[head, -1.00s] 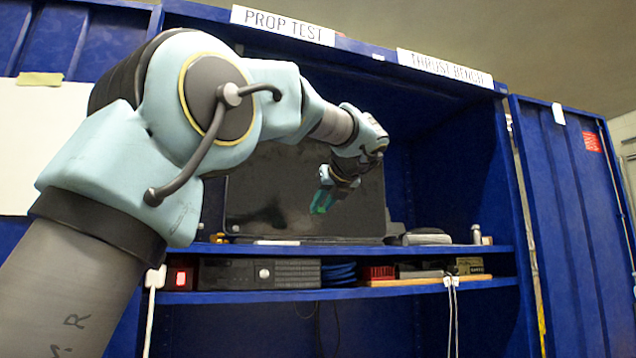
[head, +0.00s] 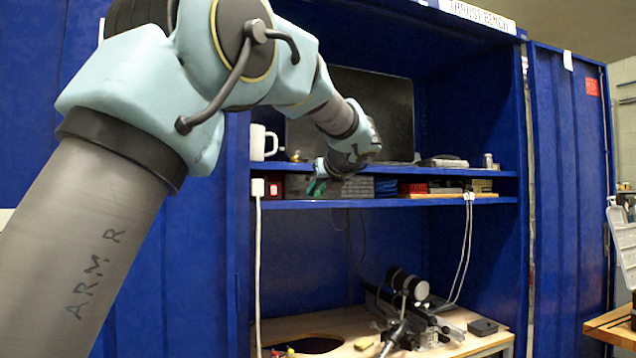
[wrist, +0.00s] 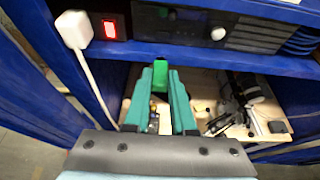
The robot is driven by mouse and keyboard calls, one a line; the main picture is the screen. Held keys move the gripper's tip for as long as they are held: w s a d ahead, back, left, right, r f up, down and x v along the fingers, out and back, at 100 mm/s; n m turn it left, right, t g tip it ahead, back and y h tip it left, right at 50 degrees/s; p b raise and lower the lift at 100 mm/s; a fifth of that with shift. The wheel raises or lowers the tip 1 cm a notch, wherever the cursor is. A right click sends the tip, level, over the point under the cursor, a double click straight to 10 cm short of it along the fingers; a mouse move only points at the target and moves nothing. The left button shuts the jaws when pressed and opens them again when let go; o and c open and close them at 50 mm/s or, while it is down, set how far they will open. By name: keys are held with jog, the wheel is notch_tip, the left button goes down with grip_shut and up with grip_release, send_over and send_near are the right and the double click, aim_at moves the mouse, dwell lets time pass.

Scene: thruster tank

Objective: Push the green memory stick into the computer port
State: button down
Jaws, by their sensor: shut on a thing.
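My gripper (wrist: 160,98) is shut on the green memory stick (wrist: 160,72), which points away from the wrist between the two teal fingertips. In the head view my gripper (head: 317,184) is at the height of the lower shelf, near the left end of the dark computer (head: 356,187). The computer's front also shows at the top of the wrist view (wrist: 195,24), beyond the stick's tip. The stick appears apart from the computer. I cannot make out the port clearly. The stick is too small to tell from the fingers in the head view.
A red-lit switch (wrist: 114,28) and a white plug with a cable (wrist: 73,30) are left of the computer. The blue shelf edge (wrist: 190,58) crosses in front. A white mug (head: 262,142) and dark screen (head: 390,110) are above. Equipment stands on the wooden bench (head: 340,325) below.

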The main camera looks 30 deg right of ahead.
jog(key=shift+w+d+r+p, duration=0.1)
jog(key=shift+w+p, duration=0.35)
jog(key=shift+w, duration=0.4)
jog(key=shift+w+d+r+p, duration=0.1)
jog(key=shift+w+p, duration=0.35)
jog(key=shift+w, duration=0.35)
jog(key=shift+w+d+f+p, duration=0.15)
jog(key=shift+w+p, duration=0.3)
jog(key=shift+w, duration=0.2)
jog(key=shift+p, duration=0.6)
dwell(0.8)
jog(key=shift+w+d+p, duration=0.1)
jog(key=shift+w+p, duration=0.7)
jog(key=shift+w, duration=0.3)
dwell(1.4)
jog(key=c, duration=0.7)
grip_release()
